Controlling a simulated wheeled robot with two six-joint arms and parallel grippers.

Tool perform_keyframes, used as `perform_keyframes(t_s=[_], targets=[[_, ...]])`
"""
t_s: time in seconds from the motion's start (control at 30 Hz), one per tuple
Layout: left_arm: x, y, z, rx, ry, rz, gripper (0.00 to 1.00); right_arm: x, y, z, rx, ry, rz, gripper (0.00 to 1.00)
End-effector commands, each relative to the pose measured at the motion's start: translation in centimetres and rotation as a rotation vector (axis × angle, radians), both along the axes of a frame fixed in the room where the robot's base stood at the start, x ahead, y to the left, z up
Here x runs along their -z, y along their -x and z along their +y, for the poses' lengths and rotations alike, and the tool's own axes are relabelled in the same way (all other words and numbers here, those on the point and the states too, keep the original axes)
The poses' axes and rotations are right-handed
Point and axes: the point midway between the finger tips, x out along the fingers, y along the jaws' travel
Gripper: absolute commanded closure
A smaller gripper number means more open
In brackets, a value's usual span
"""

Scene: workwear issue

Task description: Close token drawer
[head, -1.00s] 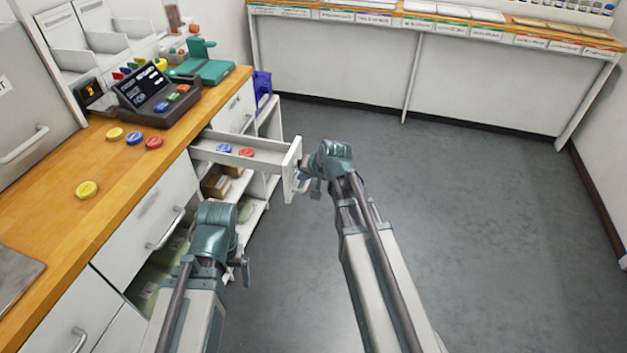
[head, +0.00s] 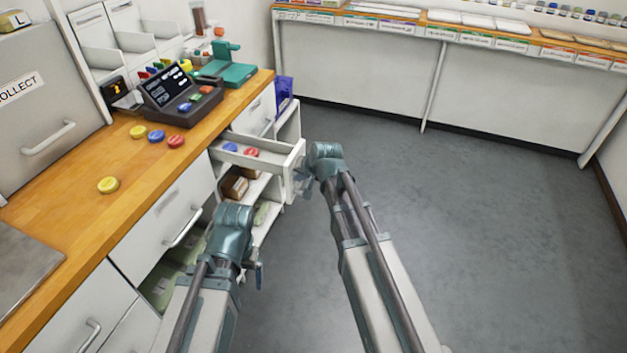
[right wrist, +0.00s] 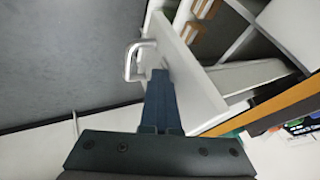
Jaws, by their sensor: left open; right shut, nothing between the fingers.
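The token drawer (head: 297,165) stands partly open below the counter's far part, with a blue token (head: 230,147) and a red token (head: 251,152) inside. My right gripper (head: 302,180) is shut and empty at the outer face of the drawer front. In the right wrist view its closed fingers (right wrist: 160,85) reach the white drawer front (right wrist: 190,70), beside the drawer's bar handle (right wrist: 133,62). Whether they press on it is hard to tell. My left gripper (head: 257,270) is open and apart from the drawer, low in front of the lower cabinet drawers.
The wooden counter (head: 75,225) carries loose yellow, blue and red tokens, a dark keypad device (head: 180,97) and a green device (head: 230,68). Open shelves (head: 265,195) with boxes lie under the drawer. Grey floor (head: 470,230) at the right is clear.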

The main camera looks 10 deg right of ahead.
Motion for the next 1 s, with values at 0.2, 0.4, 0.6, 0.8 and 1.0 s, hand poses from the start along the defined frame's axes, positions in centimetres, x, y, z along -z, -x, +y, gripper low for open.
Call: perform_keyframes(t_s=[0.2,0.4,0.6,0.8,1.0], targets=[[0.0,0.0,0.0,0.000,0.000,0.000,0.10,0.0,-4.0,5.4,-0.005,-0.001,-0.001,1.00],[0.0,0.0,0.0,0.000,0.000,0.000,0.10,0.0,-7.1,10.1,-0.005,-0.002,-0.002,1.00],[0.0,0.0,0.0,0.000,0.000,0.000,0.10,0.0,-10.2,14.6,-0.005,-0.002,-0.002,1.00],[0.0,0.0,0.0,0.000,0.000,0.000,0.10,0.0,-12.7,18.3,-0.003,-0.001,-0.002,1.00],[0.0,0.0,0.0,0.000,0.000,0.000,0.10,0.0,-14.4,21.0,-0.001,-0.001,-0.001,1.00]])
